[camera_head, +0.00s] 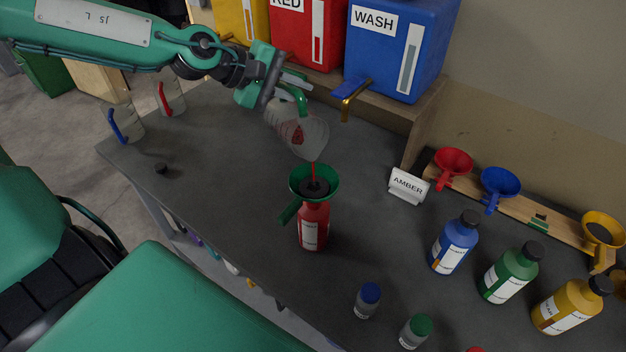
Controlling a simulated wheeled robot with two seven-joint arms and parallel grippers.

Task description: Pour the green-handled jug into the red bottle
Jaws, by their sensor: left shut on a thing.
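The green-handled jug (304,136) is clear and tilted, with red liquid in it. My left gripper (287,92) is shut on its green handle and holds it above the bottle. A thin red stream runs from the jug down into the green funnel (328,183). The funnel sits in the mouth of the red bottle (313,228), which stands upright on the dark bench. The funnel's inside looks dark, and its spout is hidden. My right gripper is not in view.
Blue, green and yellow bottles (455,243) stand capped at the right. Red and blue funnels (500,184) hang on a wooden rack behind. An AMBER sign (408,186) is near it. Two other jugs (124,122) stand at the left. Drums (397,50) stand behind on a shelf.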

